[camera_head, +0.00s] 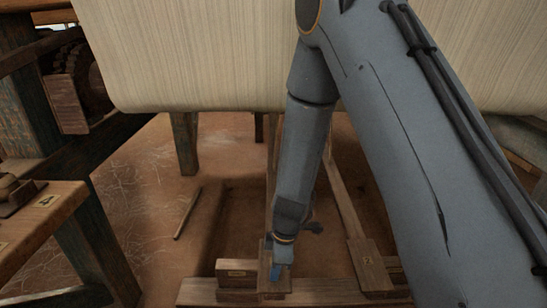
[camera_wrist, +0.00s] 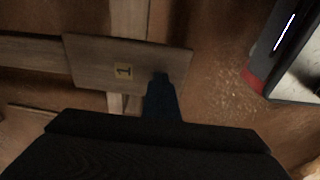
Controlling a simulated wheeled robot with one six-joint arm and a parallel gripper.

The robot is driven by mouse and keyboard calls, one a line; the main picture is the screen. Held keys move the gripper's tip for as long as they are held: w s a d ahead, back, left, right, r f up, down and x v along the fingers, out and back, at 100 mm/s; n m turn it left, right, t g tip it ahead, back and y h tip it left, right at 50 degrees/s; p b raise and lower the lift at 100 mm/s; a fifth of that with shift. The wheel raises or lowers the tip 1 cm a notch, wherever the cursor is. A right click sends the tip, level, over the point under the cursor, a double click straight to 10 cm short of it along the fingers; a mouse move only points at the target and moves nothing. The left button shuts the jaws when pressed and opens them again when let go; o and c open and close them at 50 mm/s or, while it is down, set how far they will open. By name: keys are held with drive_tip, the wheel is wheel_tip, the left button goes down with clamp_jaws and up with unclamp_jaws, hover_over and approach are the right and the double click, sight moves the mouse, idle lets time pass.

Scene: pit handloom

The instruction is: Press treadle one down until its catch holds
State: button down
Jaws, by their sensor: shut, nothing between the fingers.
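Treadle one is a wooden foot plate (camera_wrist: 95,60) with a small yellow label reading 1 in the wrist view. In the head view its plate (camera_head: 271,285) lies low in the middle, partly behind my gripper. My gripper (camera_head: 278,265) is shut and empty, pointing down over this plate. In the wrist view the shut fingers (camera_wrist: 161,82) overlap the plate's edge right of the label. I cannot tell whether the tips touch it. A wooden block (camera_head: 237,267) with a small brass plate stands just left of the treadle. I cannot see whether a catch holds.
Treadle two (camera_head: 370,268) lies to the right, with a gap between. A cross beam (camera_head: 330,292) runs beneath the treadles. The cloth (camera_head: 190,60) hangs above. A wooden bench (camera_head: 40,220) stands at left, and a loose stick (camera_head: 188,212) lies on the floor.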

wheel_tip(320, 180, down, 13)
drive_tip(key=b, duration=1.6)
drive_tip(key=shift+r, duration=0.1)
wheel_tip(320, 180, up, 16)
drive_tip(key=p, duration=1.3)
drive_tip(key=shift+f, duration=0.2)
